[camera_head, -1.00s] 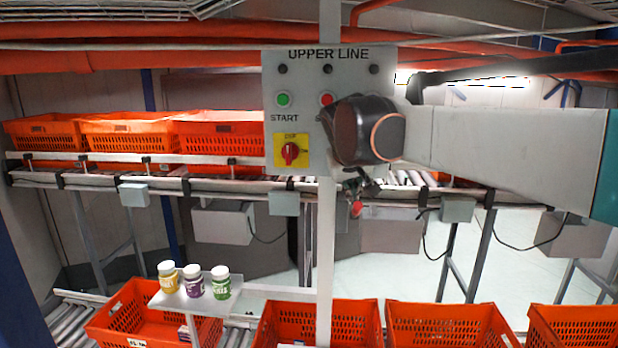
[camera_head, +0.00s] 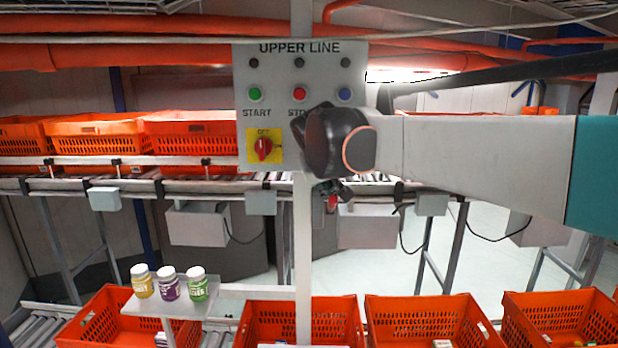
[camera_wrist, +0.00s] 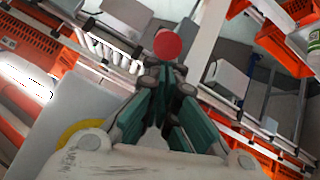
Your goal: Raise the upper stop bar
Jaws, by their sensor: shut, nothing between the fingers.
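A round red knob (camera_head: 331,203) shows just under my gripper (camera_head: 332,187) in the head view, below the control panel and at the upper conveyor's front. The wrist view shows the red knob (camera_wrist: 167,45) large and round, just beyond the fingertips. My gripper (camera_wrist: 158,85) has dark teal fingers that are shut and empty; I cannot tell whether they touch the knob. Which part is the upper stop bar is not clear; my wrist and forearm hide part of the upper conveyor.
The grey UPPER LINE panel (camera_head: 250,120) stands on a post beside my wrist. Orange totes (camera_head: 190,132) sit on the upper conveyor at left, and more totes (camera_head: 300,310) line the lower one. Three bottles (camera_head: 169,284) stand on a small shelf (camera_head: 150,308).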

